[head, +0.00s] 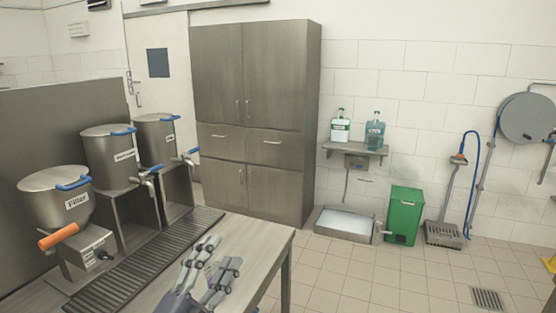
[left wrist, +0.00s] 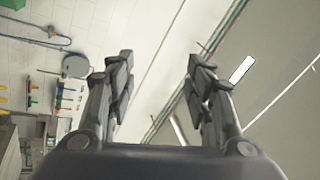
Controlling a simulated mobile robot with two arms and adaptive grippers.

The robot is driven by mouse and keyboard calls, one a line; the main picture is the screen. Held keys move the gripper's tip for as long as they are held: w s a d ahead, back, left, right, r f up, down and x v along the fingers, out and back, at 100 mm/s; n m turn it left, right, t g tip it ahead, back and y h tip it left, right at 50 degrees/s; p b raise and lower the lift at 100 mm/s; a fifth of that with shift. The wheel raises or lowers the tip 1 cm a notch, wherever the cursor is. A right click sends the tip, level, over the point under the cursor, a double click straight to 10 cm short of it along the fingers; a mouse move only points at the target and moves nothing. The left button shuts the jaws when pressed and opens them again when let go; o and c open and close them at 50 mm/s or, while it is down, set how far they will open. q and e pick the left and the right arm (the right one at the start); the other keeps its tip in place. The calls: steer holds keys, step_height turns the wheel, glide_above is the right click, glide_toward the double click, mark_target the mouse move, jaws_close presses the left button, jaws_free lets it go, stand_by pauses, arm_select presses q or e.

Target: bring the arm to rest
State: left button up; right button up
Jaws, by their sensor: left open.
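My left gripper (head: 222,265) shows low in the head view, over the front right part of the table (head: 262,243). Its two fingers are spread apart with nothing between them. In the left wrist view the open fingers (left wrist: 158,90) stand against far walls and fittings, with no object between them. My right gripper is in neither view.
On the table at the left stand a filler pot (head: 52,190) with an orange handle and two steel pots (head: 108,165) (head: 155,135) with taps. A ribbed drip grate (head: 150,255) lies beside them. A tall steel cabinet (head: 258,85) and a green bin (head: 404,215) stand behind.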

arm_select(q)
steer(key=s+a+f+n+g+y, duration=0.3)
steer(key=a+f+n, duration=0.1)
steer(key=f, duration=0.3)
steer(key=s+a+f+n+g+y, duration=0.25)
steer(key=f+n+y, duration=0.2)
steer(key=f, duration=0.25)
steer(key=s+a+f+n+g+y, duration=0.25)
steer(key=a+f+n, duration=0.2)
steer(key=f, duration=0.25)
steer(key=s+d+f+n+g+h, duration=0.1)
steer(key=s+f+n+g, duration=0.1)
steer(key=s+f+g, duration=0.6)
steer(key=s+d+f+n+g+h, duration=0.1)
steer(key=s+f, duration=0.3)
steer(key=s, duration=0.9)
step_height(320, 180, down, 27)
steer(key=s+g, duration=0.1)
steer(key=s, duration=0.1)
steer(key=s+a+f+g, duration=0.1)
steer(key=s+a+f, duration=0.1)
steer(key=s+f, duration=1.3)
steer(key=shift+s+a+f+y+b, duration=0.25)
steer(key=shift+s+a+y+b, duration=0.05)
steer(key=shift+s+a+b, duration=0.15)
